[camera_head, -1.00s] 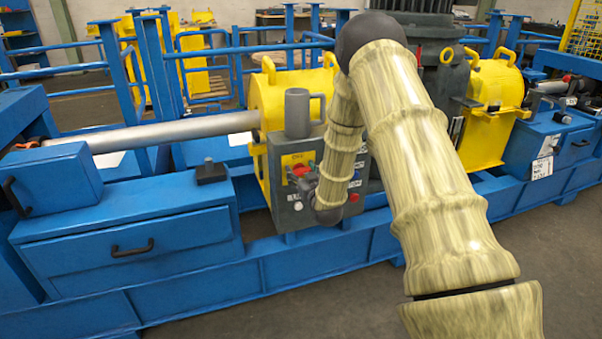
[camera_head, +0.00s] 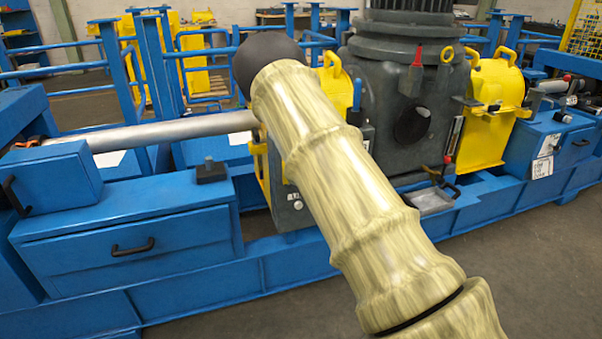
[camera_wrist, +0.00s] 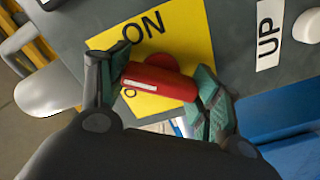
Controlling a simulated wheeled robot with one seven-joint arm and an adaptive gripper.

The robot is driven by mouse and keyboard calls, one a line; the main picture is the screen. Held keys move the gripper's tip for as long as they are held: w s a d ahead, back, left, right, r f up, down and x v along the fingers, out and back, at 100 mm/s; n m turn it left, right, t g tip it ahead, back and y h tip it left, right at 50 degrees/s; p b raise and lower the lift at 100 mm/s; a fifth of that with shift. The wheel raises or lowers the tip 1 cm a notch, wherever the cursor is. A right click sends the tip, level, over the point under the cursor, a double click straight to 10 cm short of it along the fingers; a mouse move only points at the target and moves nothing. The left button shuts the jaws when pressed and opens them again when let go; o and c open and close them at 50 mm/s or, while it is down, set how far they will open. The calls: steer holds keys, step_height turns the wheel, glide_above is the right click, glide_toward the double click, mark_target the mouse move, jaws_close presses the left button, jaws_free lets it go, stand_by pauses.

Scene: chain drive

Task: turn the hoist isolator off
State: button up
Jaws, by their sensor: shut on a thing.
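The isolator's red handle (camera_wrist: 160,82) shows in the wrist view, with a short white mark near one end. It sits on a yellow plate (camera_wrist: 186,22) lettered ON; a second word beside the handle is mostly hidden, with only an O showing. My gripper (camera_wrist: 160,84) is shut on the handle, one finger at each end. The white mark lies towards the left finger. In the head view my arm covers the handle, the plate and my gripper; only a lower part of the grey control box (camera_head: 289,208) shows.
A white UP label (camera_wrist: 268,35) and a pale round button (camera_wrist: 308,26) are on the same panel. A dark grey gearbox (camera_head: 390,125) stands right of my arm, and a blue frame (camera_head: 190,290) runs below.

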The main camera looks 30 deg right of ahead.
steer(key=n, duration=0.2)
steer(key=n+b, duration=0.1)
steer(key=n, duration=0.1)
steer(key=shift+f+n, duration=0.2)
steer(key=shift+n, duration=0.1)
steer(key=shift+n+b, duration=0.4)
steer(key=shift+n, duration=1.1)
steer(key=shift+s, duration=0.1)
steer(key=o, duration=1)
steer(key=shift+d, duration=0.1)
steer(key=shift+r, duration=0.1)
steer(key=v, duration=1.2)
